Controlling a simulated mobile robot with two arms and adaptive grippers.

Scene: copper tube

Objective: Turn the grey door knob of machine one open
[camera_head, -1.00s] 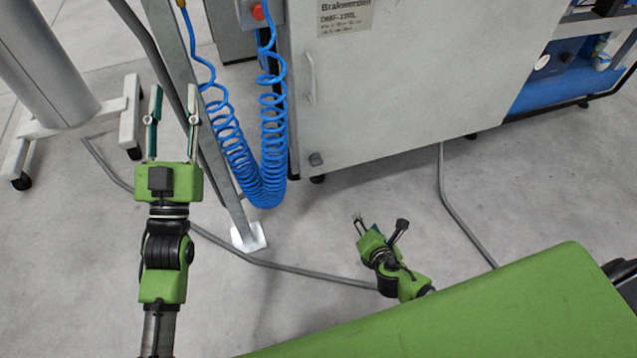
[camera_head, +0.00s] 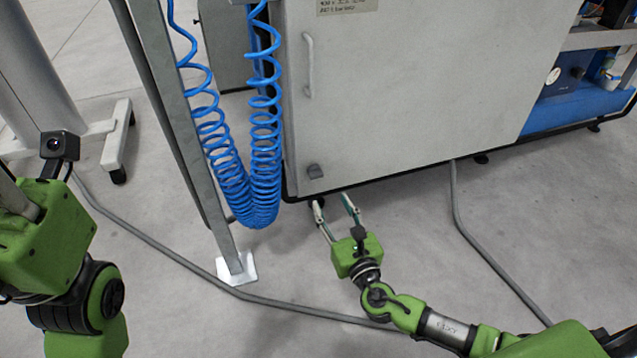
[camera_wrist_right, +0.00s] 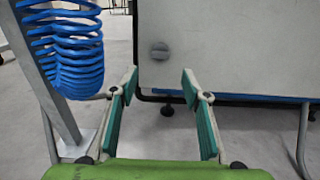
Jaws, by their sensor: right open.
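The grey door knob (camera_head: 314,171) sits low on the left side of the machine's pale door (camera_head: 420,110). It also shows in the right wrist view as a round grey knob (camera_wrist_right: 160,50) with a raised grip, ahead of and above the gap between the fingers. My right gripper (camera_head: 334,206) is open and empty, below and in front of the knob, apart from it. Its two fingers with green pads show in the right wrist view (camera_wrist_right: 160,88). My left arm is at the left edge of the head view; its fingers are not clearly visible.
Blue coiled hoses (camera_head: 250,170) hang left of the door beside a grey metal post (camera_head: 190,130). A door handle (camera_head: 308,65) is above the knob. A grey conduit (camera_head: 200,275) runs along the floor. The floor before the door is mostly clear.

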